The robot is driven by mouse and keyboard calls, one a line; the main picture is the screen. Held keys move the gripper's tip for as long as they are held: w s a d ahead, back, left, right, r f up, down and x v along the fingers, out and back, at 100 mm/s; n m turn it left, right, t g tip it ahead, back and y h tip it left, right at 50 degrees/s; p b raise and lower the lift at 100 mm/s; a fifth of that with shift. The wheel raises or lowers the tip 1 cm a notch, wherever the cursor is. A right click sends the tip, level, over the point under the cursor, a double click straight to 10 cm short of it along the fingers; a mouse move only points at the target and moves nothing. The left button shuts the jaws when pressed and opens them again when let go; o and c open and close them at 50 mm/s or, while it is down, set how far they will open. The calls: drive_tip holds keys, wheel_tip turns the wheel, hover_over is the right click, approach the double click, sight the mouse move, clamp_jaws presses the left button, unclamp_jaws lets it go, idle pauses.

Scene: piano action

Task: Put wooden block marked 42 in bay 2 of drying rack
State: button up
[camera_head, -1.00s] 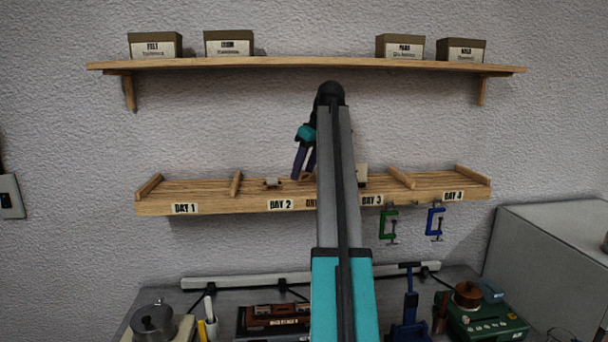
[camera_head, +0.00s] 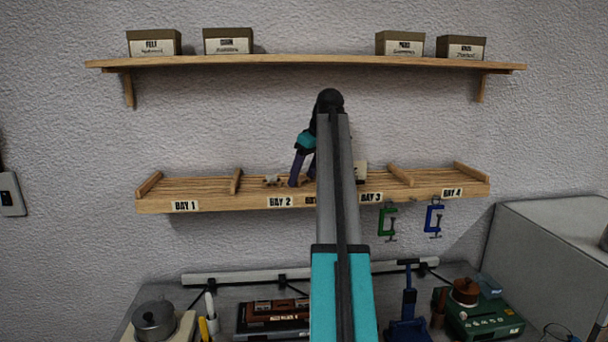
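The drying rack (camera_head: 207,185) is a long wooden ledge on the wall, with bay labels along its front edge. A small pale object (camera_head: 272,180) lies in bay 2, above its label (camera_head: 281,202). A pale block (camera_head: 361,172) stands at the bay 3 side, partly behind my arm. No number 42 is readable on either one. My gripper (camera_head: 302,179) is low over the rack in the right part of bay 2, just right of the small pale object. Its two purple fingers look apart, with nothing clearly between them. My arm hides the rack's middle.
Wooden dividers (camera_head: 236,181) and (camera_head: 400,175) separate bays. A shelf (camera_head: 300,62) with labelled boxes hangs above. Green (camera_head: 387,221) and blue (camera_head: 434,217) clamps hang under the right side. The workbench below holds a pot (camera_head: 155,320) and tools. Bay 1 looks empty.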

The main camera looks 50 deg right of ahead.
drive_tip(key=shift+r, duration=0.2)
drive_tip(key=v, duration=1.2)
idle(1.0)
